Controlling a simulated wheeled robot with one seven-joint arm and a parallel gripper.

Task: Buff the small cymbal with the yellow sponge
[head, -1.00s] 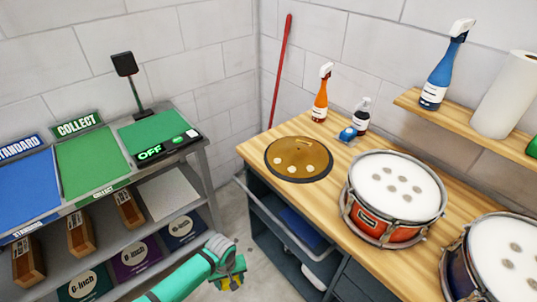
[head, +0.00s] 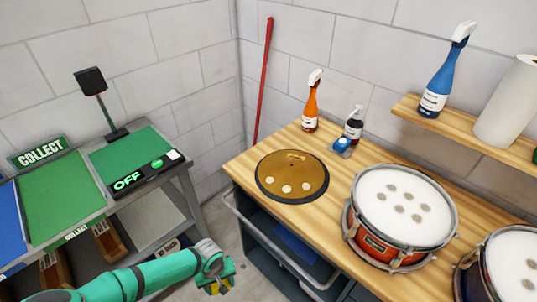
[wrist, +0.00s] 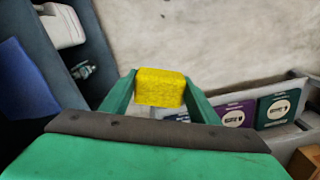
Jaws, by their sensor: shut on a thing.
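The small cymbal (head: 291,177) is a bronze disc lying on a dark round pad on the wooden bench. Several pale spots mark its surface, and a small raised piece sits near its far side. My gripper (head: 217,285) is low, in front of the bench, left of and below the cymbal and apart from it. It is shut on the yellow sponge (wrist: 160,87), which shows clearly between the fingers in the wrist view. In the head view only a little of the sponge's yellow shows.
A red drum (head: 377,247) stands right of the cymbal. An orange spray bottle (head: 311,104), a dark bottle (head: 354,124) and a small blue item (head: 342,145) stand behind it. A sorting stand (head: 60,200) is at left. The bench's front rail (head: 270,240) lies near my gripper.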

